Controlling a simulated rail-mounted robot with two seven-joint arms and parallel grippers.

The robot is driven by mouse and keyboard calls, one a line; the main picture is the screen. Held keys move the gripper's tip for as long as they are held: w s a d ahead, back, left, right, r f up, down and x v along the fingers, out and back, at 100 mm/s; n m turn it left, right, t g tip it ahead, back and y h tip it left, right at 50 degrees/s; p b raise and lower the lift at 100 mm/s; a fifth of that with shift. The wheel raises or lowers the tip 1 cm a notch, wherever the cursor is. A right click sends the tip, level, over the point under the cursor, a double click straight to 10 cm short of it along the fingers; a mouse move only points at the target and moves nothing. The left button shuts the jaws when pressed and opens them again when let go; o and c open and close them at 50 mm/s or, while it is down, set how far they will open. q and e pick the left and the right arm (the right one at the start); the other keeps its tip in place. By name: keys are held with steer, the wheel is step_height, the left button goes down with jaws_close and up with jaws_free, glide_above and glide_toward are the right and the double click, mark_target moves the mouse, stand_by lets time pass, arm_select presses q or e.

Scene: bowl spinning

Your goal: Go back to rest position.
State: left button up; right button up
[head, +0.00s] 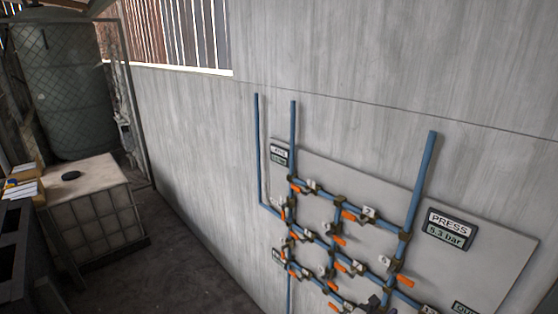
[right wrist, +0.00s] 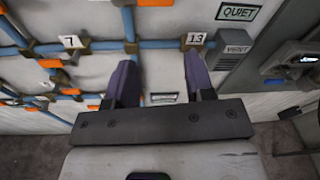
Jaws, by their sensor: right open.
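My right gripper (right wrist: 158,78) is open, its two dark purple fingers spread in the right wrist view. Nothing is between the fingertips, which point at the pipe panel; I cannot tell how far off it is. In the head view only a small dark part of this gripper (head: 377,301) shows at the bottom edge, in front of the panel. The panel (head: 490,258) carries blue pipes (head: 421,180) and several orange valve handles (head: 404,281). My left gripper is not in view.
A display (head: 448,229) reads PRESS 5.3 bar. A grey wall (head: 350,70) stands behind the panel. A caged container (head: 95,218) and green tank (head: 68,100) are at left, with clear floor (head: 185,270).

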steer(key=s+a+r+m+y, duration=0.4)
steer(key=a+r+m+y, duration=0.15)
steer(key=m, duration=0.65)
steer(key=s+a+r+m+y, duration=0.4)
steer(key=a+r+m, duration=0.25)
steer(key=m, duration=0.45)
steer(key=s+f+m+g+y, duration=0.1)
steer(key=s+f+m+y, duration=0.2)
steer(key=s, duration=1.3)
steer(key=s+d+f+g, duration=0.1)
steer(key=s+f+g, duration=0.2)
steer(key=s+f, duration=0.4)
steer(key=s+d+f+g, duration=0.2)
steer(key=s+f, duration=0.5)
steer(key=s, duration=0.7)
steer(key=shift+s+d+f+g+y, duration=0.3)
steer(key=shift+s+f+g+y, duration=0.05)
steer(key=shift+g+y, duration=0.1)
